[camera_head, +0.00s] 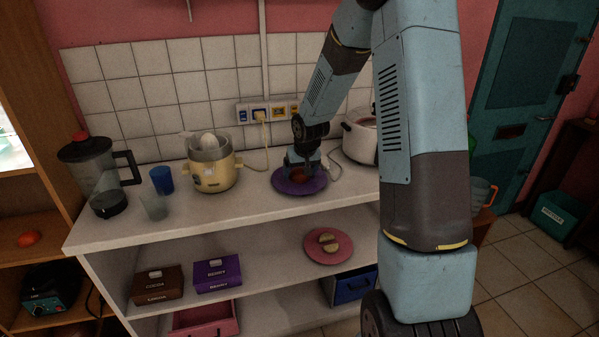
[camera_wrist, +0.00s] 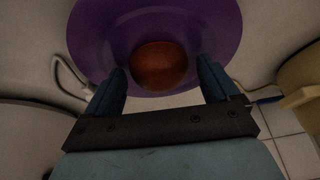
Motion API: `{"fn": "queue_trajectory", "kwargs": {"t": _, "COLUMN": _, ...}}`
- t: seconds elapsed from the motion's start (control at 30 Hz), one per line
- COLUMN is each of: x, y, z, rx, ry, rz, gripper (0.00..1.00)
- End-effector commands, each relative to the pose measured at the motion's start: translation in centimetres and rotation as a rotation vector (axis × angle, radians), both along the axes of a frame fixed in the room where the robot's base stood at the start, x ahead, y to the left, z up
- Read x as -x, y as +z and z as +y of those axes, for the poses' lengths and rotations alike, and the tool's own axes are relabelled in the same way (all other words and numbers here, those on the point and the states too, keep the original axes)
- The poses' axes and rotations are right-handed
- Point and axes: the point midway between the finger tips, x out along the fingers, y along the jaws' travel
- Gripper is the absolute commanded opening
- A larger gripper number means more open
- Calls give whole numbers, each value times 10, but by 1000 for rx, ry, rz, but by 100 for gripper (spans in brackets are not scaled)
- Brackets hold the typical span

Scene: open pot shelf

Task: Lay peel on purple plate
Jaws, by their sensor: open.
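The purple plate (camera_head: 288,188) lies on the white countertop below the wall sockets; it also fills the upper part of the wrist view (camera_wrist: 100,35). A rounded reddish-orange piece, apparently the peel (camera_wrist: 158,65), rests on the plate near its rim. In the head view the peel (camera_head: 299,175) is partly hidden by my gripper. My gripper (camera_wrist: 164,78) is open, pointing down over the plate, with one finger on each side of the peel. Clear gaps show between the fingers and the peel.
A yellow juicer (camera_head: 210,165), blue cup (camera_head: 162,180), clear glass (camera_head: 153,206) and blender jug (camera_head: 92,175) stand left on the counter. A white pot (camera_head: 358,140) stands close right of the plate. A pink plate (camera_head: 318,253) with pale pieces lies on the shelf below.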

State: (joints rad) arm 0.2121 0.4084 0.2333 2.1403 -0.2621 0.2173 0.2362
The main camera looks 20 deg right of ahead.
Motion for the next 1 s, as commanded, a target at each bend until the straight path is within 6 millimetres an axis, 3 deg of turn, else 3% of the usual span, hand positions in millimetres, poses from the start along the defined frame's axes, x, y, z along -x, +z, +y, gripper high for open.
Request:
{"fn": "queue_trajectory", "kwargs": {"t": 0.17, "x": 5, "y": 14, "z": -1, "rx": 0, "ry": -2, "rz": -3, "gripper": 88}}
{"fn": "queue_trajectory", "kwargs": {"t": 0.7, "x": 37, "y": 91, "z": -4, "rx": 0, "ry": -2, "rz": -4, "gripper": 88}}
{"fn": "queue_trajectory", "kwargs": {"t": 1.0, "x": 46, "y": 112, "z": -4, "rx": 2, "ry": 0, "rz": -2, "gripper": 88}}
